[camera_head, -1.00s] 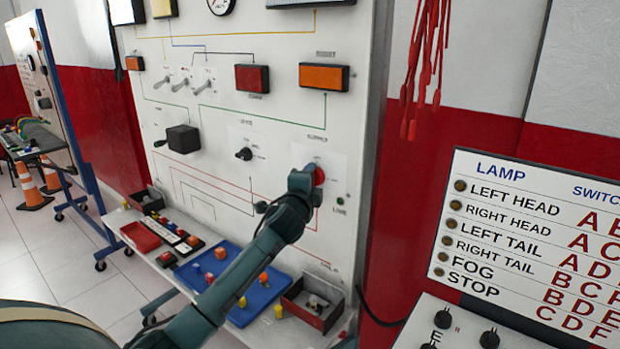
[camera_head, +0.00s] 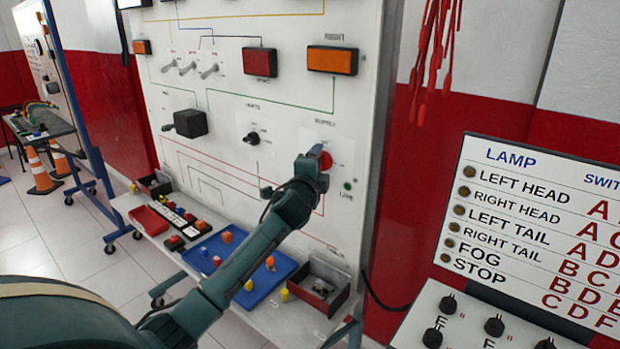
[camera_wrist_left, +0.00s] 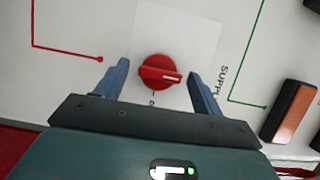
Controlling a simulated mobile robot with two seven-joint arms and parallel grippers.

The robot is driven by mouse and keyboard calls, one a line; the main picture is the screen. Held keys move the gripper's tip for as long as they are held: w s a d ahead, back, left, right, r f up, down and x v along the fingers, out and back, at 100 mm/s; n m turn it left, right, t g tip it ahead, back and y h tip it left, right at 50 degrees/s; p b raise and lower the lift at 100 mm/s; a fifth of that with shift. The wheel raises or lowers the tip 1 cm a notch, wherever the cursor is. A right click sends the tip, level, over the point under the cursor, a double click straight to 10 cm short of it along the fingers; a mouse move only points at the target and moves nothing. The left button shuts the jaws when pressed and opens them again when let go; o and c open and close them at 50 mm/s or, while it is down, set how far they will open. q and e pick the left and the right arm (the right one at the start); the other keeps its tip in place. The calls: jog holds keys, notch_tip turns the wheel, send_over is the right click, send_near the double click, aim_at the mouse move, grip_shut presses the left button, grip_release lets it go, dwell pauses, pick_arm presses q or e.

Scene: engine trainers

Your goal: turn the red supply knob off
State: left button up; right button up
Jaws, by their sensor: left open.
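The red supply knob (camera_head: 325,161) is on the white panel (camera_head: 230,85), partly hidden behind my left gripper (camera_head: 312,162) in the head view. In the left wrist view the round red knob (camera_wrist_left: 160,72) shows fully, with a white pointer mark toward its right side, on a pale label plate by the word SUPPLY. My left gripper (camera_wrist_left: 157,80) is open, with one finger on each side of the knob. Gaps show between both fingers and the knob. My right gripper is not in view.
A black lights knob (camera_head: 252,138) and a black box (camera_head: 190,123) are on the panel to the left. A shelf below holds a blue tray (camera_head: 262,295) and a dark parts bin (camera_head: 335,275). A lamp chart (camera_head: 530,220) stands at right.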

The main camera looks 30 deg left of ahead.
pick_arm(q)
jog(key=b+v, duration=0.1)
jog(key=v, duration=1.1)
jog(key=shift+s+b, duration=0.25)
jog(key=shift+b, duration=0.05)
jog(key=shift+r, duration=0.1)
